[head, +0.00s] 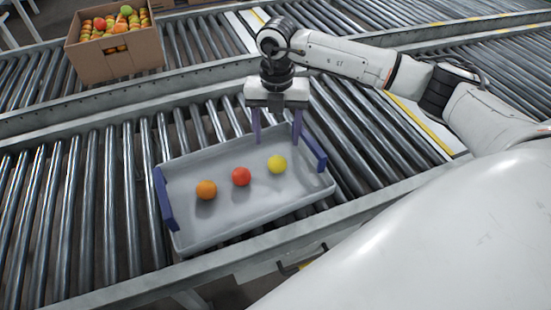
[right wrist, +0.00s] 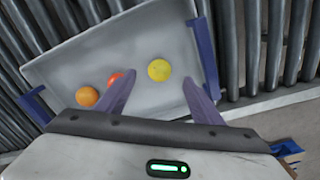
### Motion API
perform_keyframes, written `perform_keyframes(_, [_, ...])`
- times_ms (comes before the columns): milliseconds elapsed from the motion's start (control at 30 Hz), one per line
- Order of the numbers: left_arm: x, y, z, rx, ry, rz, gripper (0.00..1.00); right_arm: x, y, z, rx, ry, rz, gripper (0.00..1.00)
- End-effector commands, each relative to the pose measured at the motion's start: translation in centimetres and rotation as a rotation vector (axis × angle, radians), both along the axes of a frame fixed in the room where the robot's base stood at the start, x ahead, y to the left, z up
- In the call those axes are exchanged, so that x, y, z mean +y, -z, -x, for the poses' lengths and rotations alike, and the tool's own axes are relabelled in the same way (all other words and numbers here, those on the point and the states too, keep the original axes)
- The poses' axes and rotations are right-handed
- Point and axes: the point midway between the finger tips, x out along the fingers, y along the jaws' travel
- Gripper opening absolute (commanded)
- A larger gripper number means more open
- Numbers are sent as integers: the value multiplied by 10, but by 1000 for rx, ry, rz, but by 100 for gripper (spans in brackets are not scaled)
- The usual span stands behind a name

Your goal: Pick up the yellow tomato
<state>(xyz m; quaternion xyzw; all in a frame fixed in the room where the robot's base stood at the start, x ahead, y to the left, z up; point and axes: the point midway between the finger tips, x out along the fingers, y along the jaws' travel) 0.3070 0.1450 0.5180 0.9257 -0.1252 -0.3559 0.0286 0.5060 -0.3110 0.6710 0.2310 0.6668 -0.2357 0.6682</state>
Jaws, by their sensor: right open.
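The yellow tomato (head: 277,164) lies in a grey tray (head: 212,236) with blue ends, at the right of a row of three. A red tomato (head: 241,176) is in the middle and an orange tomato (head: 206,190) at the left. My right gripper (head: 277,140) is open and empty above the tray's far side, near the yellow tomato. In the right wrist view the yellow tomato (right wrist: 159,70) shows between and beyond the two fingers (right wrist: 155,88), apart from them. One finger partly covers the red tomato (right wrist: 114,78). My left gripper is not in view.
The tray sits on a roller conveyor (head: 70,200) with metal side rails. A cardboard box (head: 117,57) full of tomatoes stands on the far conveyor at the upper left. The rollers left of the tray are clear.

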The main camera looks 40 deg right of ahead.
Motion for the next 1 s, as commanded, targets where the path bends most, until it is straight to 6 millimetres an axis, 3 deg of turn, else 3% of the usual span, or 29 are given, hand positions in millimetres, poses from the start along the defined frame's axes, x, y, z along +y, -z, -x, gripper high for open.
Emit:
perform_keyframes(100, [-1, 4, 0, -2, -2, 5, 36, 1, 22, 1, 3, -2, -2, 61])
perform_keyframes(367, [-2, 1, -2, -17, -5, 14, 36, 3, 44, 3, 1, -5, -4, 61])
perform_keyframes(600, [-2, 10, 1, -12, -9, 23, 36, 5, 80, 9, 2, -4, -7, 61])
perform_keyframes(867, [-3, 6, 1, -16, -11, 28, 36, 5, 85, 9, 0, -5, -6, 61])
perform_keyframes(1000, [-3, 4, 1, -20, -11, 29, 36, 5, 85, 9, -1, -5, -7, 42])
